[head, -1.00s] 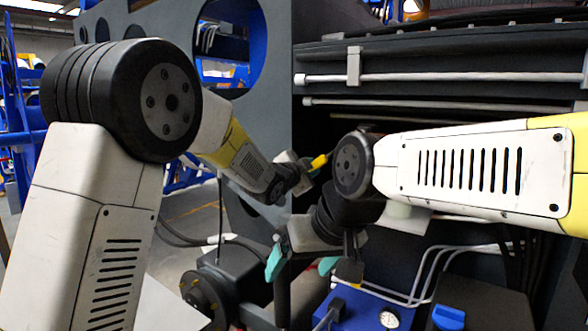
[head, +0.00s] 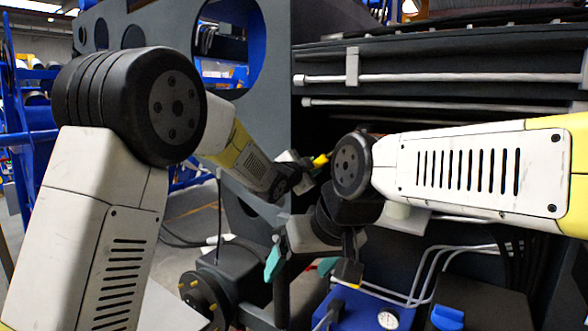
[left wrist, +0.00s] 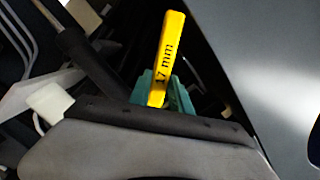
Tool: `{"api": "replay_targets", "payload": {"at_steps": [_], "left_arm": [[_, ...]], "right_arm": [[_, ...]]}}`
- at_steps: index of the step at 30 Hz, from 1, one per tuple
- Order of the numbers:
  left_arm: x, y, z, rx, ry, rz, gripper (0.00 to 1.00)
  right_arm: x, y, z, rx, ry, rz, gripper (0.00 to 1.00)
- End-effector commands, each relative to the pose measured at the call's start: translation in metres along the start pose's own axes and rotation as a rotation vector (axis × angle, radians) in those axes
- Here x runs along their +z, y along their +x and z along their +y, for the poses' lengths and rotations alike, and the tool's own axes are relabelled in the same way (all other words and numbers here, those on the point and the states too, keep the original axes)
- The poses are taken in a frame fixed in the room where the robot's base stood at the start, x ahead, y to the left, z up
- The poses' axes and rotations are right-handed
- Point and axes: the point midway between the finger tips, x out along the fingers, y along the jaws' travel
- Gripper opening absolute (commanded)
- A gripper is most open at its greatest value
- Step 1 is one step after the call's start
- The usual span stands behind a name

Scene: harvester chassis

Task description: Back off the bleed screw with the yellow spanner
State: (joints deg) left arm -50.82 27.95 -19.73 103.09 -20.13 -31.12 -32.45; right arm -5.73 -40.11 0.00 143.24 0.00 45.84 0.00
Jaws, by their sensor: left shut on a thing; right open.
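The yellow spanner (head: 320,160), marked "17 mm", is partly hidden behind my right arm in the head view. In the left wrist view the yellow spanner (left wrist: 169,52) stands out from the teal fingers of my left gripper (left wrist: 158,92), which is shut on it. In the head view my left gripper (head: 308,166) is beside the dark chassis opening. My right gripper (head: 300,264) is open, pointing down below it, with teal fingertips apart and nothing seen between them. I cannot make out the bleed screw in either view.
A blue box with a round white gauge (head: 388,319) and pale bent pipes (head: 425,270) are at the lower right. Grey rods (head: 440,78) cross the chassis above my right arm. A black round hub (head: 205,298) is at the lower left. A grey panel (left wrist: 255,60) lies close in the left wrist view.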

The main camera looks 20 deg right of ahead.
Motion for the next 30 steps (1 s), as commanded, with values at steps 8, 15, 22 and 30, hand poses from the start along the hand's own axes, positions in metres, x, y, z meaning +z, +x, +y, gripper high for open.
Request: {"api": "replay_targets", "payload": {"at_steps": [8, 15, 22, 30], "left_arm": [[-0.001, 0.008, -0.001, -0.001, 0.0, 0.0, 0.0], [-0.001, 0.008, -0.001, -0.001, -0.001, 0.001, 0.0], [-0.002, 0.008, 0.006, 0.006, -0.043, 0.0, 0.0], [-0.004, 0.008, 0.025, 0.024, -0.171, 0.0, 0.0]], "right_arm": [[0.0, 0.0, 0.0, 0.0, 0.0, 0.0, 0.83], [0.0, 0.0, 0.0, 0.0, 0.0, 0.0, 0.83], [0.0, 0.0, 0.0, 0.0, 0.0, 0.0, 0.83], [0.0, 0.0, 0.0, 0.0, 0.0, 0.0, 0.83]]}}
